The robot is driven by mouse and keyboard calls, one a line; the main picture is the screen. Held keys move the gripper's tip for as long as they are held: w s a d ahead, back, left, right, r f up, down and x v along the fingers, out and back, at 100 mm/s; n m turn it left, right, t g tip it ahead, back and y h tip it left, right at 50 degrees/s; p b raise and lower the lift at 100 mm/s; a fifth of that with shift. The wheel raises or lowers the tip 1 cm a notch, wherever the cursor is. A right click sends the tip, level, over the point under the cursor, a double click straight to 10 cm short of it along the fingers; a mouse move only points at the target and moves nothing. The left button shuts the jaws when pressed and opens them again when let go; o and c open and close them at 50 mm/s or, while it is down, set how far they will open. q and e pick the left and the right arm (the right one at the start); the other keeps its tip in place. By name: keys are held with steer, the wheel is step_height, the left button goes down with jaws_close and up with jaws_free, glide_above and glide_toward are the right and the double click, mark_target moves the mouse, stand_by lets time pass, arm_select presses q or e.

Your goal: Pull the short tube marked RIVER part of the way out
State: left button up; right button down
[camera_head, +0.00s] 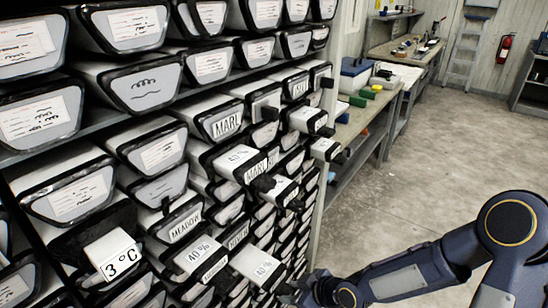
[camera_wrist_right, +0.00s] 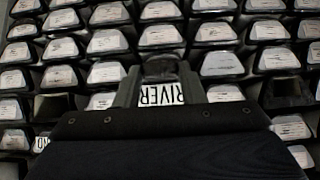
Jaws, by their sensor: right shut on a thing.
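The short tube marked RIVER (camera_wrist_right: 160,95) shows in the right wrist view, its white label upside down between my fingers. My right gripper (camera_wrist_right: 160,86) is shut on it, one finger on each side. My left gripper is not in view.
The rack (camera_head: 330,105) is packed with labelled tubes in rows. A bench (camera_head: 362,122) stands behind. The floor (camera_head: 440,150) at right is clear.

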steer(key=shift+s+d+p, duration=0.25)
steer(key=shift+s+d, duration=0.4)
steer(key=shift+d, duration=0.25)
steer(key=shift+s+d+p, duration=0.25)
steer(key=shift+s+d, duration=0.4)
steer(key=shift+d, duration=0.25)
steer(key=c, duration=0.9)
jaws_free()
steer(key=shift+o, duration=0.2)
steer(key=p+v, duration=0.3)
steer(key=v, duration=0.4)
steer(key=shift+s+d+r+p, duration=0.2)
steer(key=shift+r+p, duration=0.1)
steer(key=shift+p, duration=0.05)
